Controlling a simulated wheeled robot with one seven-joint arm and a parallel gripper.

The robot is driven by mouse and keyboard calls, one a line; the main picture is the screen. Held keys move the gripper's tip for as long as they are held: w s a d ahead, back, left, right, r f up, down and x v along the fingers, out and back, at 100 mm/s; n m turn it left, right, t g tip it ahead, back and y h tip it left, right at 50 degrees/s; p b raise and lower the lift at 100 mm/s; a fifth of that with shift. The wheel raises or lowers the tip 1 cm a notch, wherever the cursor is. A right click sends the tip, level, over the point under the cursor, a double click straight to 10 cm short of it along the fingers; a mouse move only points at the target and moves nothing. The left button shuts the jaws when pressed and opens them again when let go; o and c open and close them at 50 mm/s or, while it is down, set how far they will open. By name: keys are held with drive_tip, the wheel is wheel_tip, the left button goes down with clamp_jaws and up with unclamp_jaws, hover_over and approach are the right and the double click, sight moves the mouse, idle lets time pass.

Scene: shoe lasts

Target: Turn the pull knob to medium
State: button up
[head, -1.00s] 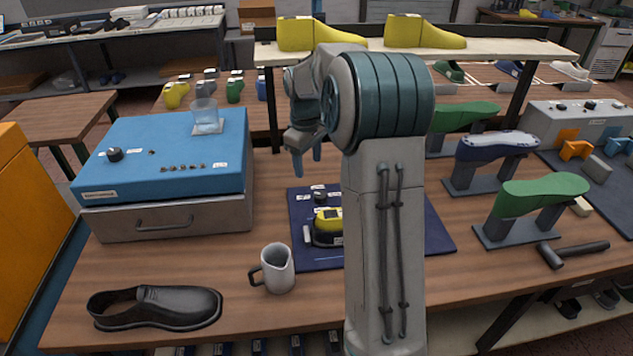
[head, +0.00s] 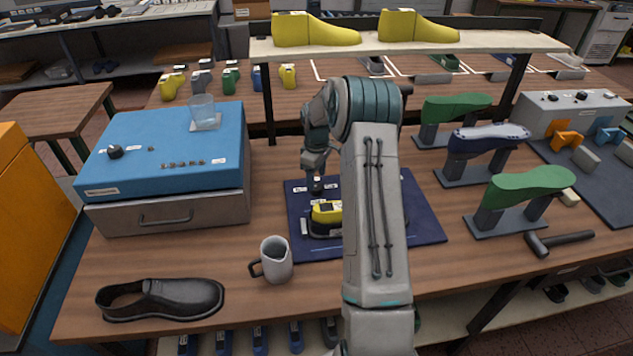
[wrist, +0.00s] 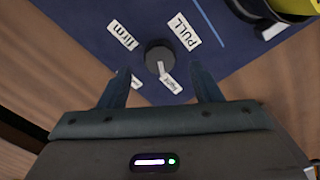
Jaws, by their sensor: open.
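The pull knob (wrist: 159,58) is a dark round knob on the blue mat (wrist: 110,20). In the wrist view its pale pointer is turned toward a small label (wrist: 171,83) that seems to read "light". A "PULL" label (wrist: 184,31) and a "firm" label (wrist: 122,35) lie beyond it; I cannot make out a "medium" label. My gripper (wrist: 162,82) is open, its fingertips apart on either side of the line to the knob, with nothing between them. In the head view my gripper (head: 315,176) is just over the knob (head: 316,186); contact cannot be told.
A yellow shoe last (head: 326,211) in a dark holder lies on the mat near the knob. A grey jug (head: 277,260) and a black shoe (head: 162,299) stand in front. A blue-topped drawer box (head: 165,150) is to the left, green lasts on stands (head: 520,190) to the right.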

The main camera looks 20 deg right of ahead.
sight(316, 187)
drive_tip(key=shift+f+p, duration=0.35)
drive_tip(key=shift+f, duration=1.7)
drive_tip(key=c, duration=1)
